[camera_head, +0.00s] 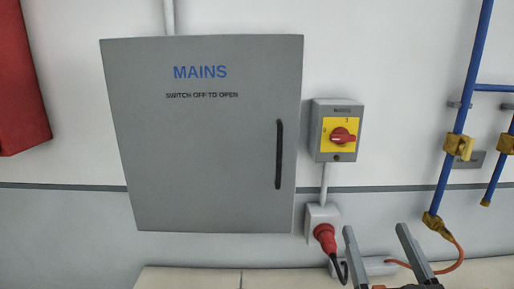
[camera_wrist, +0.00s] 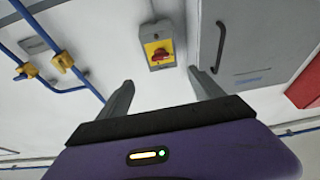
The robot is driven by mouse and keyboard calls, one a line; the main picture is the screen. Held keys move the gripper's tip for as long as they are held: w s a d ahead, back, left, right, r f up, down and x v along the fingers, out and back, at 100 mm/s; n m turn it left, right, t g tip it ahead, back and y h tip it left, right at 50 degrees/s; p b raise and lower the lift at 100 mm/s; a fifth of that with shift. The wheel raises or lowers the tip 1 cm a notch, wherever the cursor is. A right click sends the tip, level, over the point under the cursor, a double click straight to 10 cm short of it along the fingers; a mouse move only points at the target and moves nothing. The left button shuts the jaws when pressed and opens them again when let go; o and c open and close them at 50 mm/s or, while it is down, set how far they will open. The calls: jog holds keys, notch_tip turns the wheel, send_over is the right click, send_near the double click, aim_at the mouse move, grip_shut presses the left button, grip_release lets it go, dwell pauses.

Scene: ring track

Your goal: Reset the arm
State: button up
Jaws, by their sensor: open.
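My gripper (camera_head: 384,254) shows at the bottom right of the head view, its two grey fingers apart with nothing between them. In the wrist view my gripper (camera_wrist: 162,92) is also open and empty, pointing toward the wall. A red rotary switch on a yellow plate in a grey box (camera_head: 337,130) is on the wall above the gripper in the head view. The same switch box (camera_wrist: 157,46) appears beyond and between the fingertips in the wrist view. No contact with it is visible.
A grey MAINS cabinet (camera_head: 205,135) with a black handle (camera_head: 279,154) is left of the switch. A red plug (camera_head: 325,236) sits in a socket below it. Blue pipes (camera_head: 462,100) with yellow fittings run at the right. A red box (camera_head: 18,80) is at far left.

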jog(key=s+f+g, duration=0.2)
jog(key=s+f, duration=0.5)
jog(key=s, duration=0.4)
jog(key=s+f+g, duration=0.2)
jog(key=s+f, duration=0.6)
jog(key=s, duration=0.4)
jog(key=s+f+g, duration=0.3)
jog(key=s+f, duration=0.4)
jog(key=s, duration=0.4)
jog(key=shift+s+f, duration=0.15)
jog(key=shift+f, duration=0.25)
